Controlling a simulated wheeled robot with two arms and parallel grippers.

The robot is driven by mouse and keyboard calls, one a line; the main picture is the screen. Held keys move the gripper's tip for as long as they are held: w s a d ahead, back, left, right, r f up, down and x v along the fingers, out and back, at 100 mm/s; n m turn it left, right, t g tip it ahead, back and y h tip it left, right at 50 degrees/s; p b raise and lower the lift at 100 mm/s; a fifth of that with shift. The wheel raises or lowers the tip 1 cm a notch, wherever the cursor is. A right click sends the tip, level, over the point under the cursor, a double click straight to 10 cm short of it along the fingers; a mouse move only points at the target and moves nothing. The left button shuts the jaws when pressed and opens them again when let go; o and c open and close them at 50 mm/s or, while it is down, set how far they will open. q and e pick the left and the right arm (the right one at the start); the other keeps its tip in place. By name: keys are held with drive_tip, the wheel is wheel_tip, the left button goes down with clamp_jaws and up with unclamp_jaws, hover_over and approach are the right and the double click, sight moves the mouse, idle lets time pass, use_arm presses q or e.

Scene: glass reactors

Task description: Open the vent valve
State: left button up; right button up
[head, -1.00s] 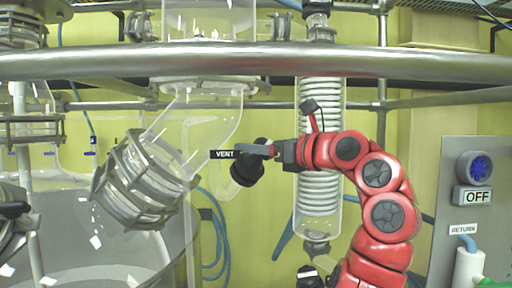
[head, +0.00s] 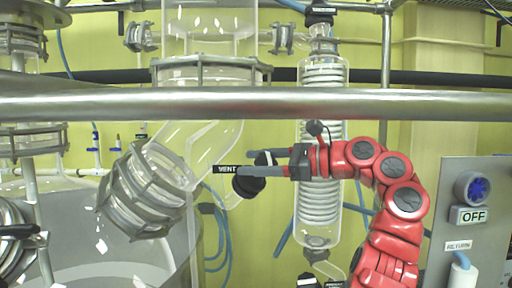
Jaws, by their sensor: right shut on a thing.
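The vent valve (head: 247,187) is a black, rounded valve part beside the angled glass pipe, left of the coil condenser. A black label reading VENT (head: 226,169) sits at its left. My right gripper (head: 257,163) comes in from the right on the red arm. Its grey fingers are closed on the black vent valve, one finger above the other in the picture. The fingers and the label hide part of the valve, so its exact turn is hard to read. My left gripper is not clearly visible.
A metal rail (head: 250,104) crosses the view above the right gripper. The glass coil condenser (head: 319,215) stands close behind the arm. A large glass vessel (head: 150,262) is below left. A grey panel (head: 465,210) with an OFF sign and RETURN label stands at the right.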

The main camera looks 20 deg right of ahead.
drive_tip(key=n+g+p, duration=0.2)
drive_tip(key=n, duration=0.1)
drive_tip(key=shift+s+r+g+y+p, duration=0.15)
drive_tip(key=shift+g+y+p, duration=0.15)
drive_tip(key=shift+p, duration=0.05)
drive_tip(key=shift+s+a+f+n+g+p, duration=0.1)
drive_tip(key=shift+s+f+n+g+p, duration=0.1)
drive_tip(key=shift+n+g+p, duration=0.65)
drive_tip(key=shift+s+f+n+g+p, duration=0.15)
drive_tip(key=shift+n+g+p, duration=0.35)
drive_tip(key=shift+n, duration=0.65)
drive_tip(key=shift+w+f, duration=0.1)
drive_tip(key=o, duration=1.4)
